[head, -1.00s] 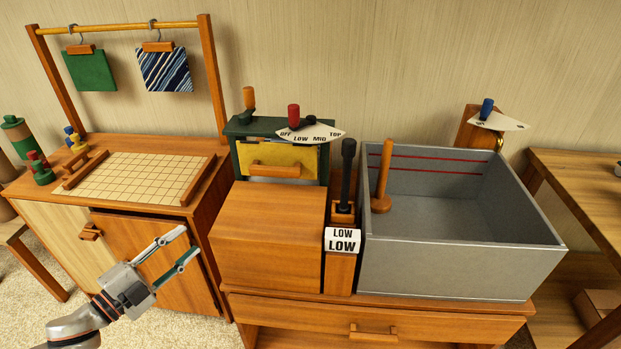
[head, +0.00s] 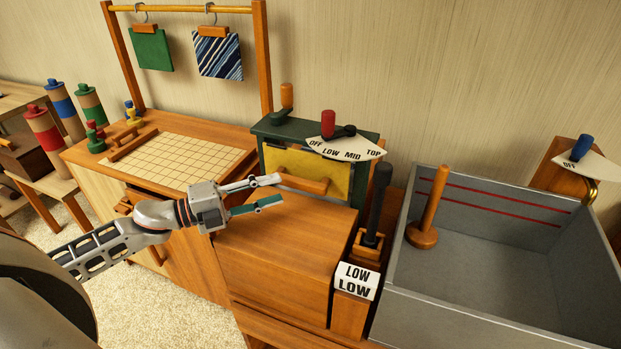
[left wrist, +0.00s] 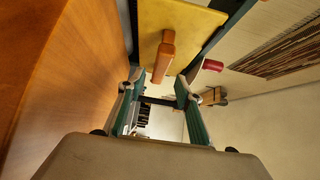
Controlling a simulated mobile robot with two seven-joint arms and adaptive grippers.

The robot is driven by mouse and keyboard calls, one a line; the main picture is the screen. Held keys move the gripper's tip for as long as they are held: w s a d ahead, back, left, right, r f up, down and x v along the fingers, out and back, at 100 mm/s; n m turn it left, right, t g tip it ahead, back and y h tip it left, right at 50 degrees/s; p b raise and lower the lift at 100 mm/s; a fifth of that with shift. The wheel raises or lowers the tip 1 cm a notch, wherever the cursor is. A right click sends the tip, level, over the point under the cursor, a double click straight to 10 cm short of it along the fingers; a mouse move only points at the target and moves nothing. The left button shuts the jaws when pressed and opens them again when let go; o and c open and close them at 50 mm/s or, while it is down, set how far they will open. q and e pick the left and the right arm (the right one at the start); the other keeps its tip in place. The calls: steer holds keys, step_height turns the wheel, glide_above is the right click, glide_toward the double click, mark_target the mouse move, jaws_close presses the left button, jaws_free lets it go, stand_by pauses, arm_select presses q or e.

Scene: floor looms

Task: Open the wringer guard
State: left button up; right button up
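The wringer guard (head: 318,164) is a yellow panel in a dark green frame, with a horizontal wooden bar handle (head: 303,181) on its front. It looks shut. In the left wrist view the guard (left wrist: 204,22) and its handle (left wrist: 164,57) are beyond the fingers. My left gripper (head: 278,190) is open and empty, above the wooden box in front of the guard. In the head view its fingertips are close to the left end of the handle; I cannot tell whether they touch. My right gripper is not in view.
A wooden box (head: 280,240) stands before the guard. Right of it are a black lever (head: 377,205) above a LOW sign and a grey tub (head: 470,270) with a wooden peg. A red-knobbed dial (head: 328,124) tops the frame. A gridded table (head: 180,160) is left.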

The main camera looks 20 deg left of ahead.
mark_target(292, 185)
arm_select(q)
steer(key=shift+x, duration=3.55)
steer(key=shift+d, duration=0.1)
jaws_close()
